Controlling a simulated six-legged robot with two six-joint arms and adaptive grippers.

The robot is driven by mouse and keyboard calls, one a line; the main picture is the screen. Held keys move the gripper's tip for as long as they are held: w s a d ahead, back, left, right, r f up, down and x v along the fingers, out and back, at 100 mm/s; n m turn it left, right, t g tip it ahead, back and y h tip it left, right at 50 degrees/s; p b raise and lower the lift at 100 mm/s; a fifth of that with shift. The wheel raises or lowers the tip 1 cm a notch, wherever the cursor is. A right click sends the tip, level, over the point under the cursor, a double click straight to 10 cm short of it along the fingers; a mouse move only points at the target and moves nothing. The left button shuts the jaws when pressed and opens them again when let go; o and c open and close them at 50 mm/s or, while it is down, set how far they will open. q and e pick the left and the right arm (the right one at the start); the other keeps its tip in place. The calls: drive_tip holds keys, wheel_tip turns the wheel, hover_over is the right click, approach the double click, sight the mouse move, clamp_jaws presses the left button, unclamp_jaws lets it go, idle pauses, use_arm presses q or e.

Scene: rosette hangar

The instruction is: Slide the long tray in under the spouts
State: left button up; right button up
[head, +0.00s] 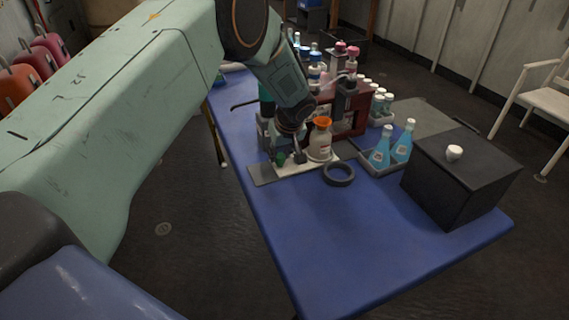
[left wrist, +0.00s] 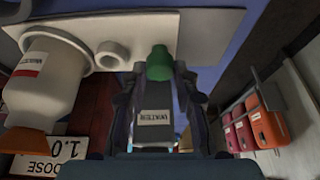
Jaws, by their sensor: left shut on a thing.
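The long tray is a pale flat strip (head: 318,163) on the blue table; in the left wrist view (left wrist: 215,30) it crosses the top. A white bottle with an orange cap (head: 320,143) stands on it, also in the wrist view (left wrist: 45,80), beside a white ring (left wrist: 112,55). A green knob (left wrist: 160,63) sits at the tray between the tips of my left gripper (left wrist: 158,78), which appears shut on it. In the head view my left gripper (head: 290,152) is low over the tray. A grey piece labelled WATER (left wrist: 155,115) lies behind the knob. Spouts are hard to make out.
A dark red rack (head: 362,105) with several pump bottles stands behind the tray. A black ring (head: 339,173), a small tray with blue bottles (head: 390,150) and a dark box (head: 460,175) are to the right. The blue table's front (head: 350,240) is clear.

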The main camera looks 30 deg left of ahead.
sight(305, 146)
use_arm(q)
drive_tip(key=shift+w+d+f+b, duration=0.1)
drive_tip(key=shift+w+d+b, duration=0.2)
drive_tip(key=shift+w+d, duration=0.55)
drive_tip(key=shift+w+d+b, duration=0.7)
drive_tip(key=shift+w+d, duration=0.1)
drive_tip(key=shift+w, duration=0.3)
drive_tip(key=shift+w+d+b, duration=0.75)
drive_tip(key=shift+w+b, duration=0.15)
drive_tip(key=o, duration=0.8)
drive_tip(key=shift+o, duration=0.2)
wheel_tip(305, 146, up, 7)
drive_tip(key=p, duration=0.4)
drive_tip(key=shift+p, duration=0.35)
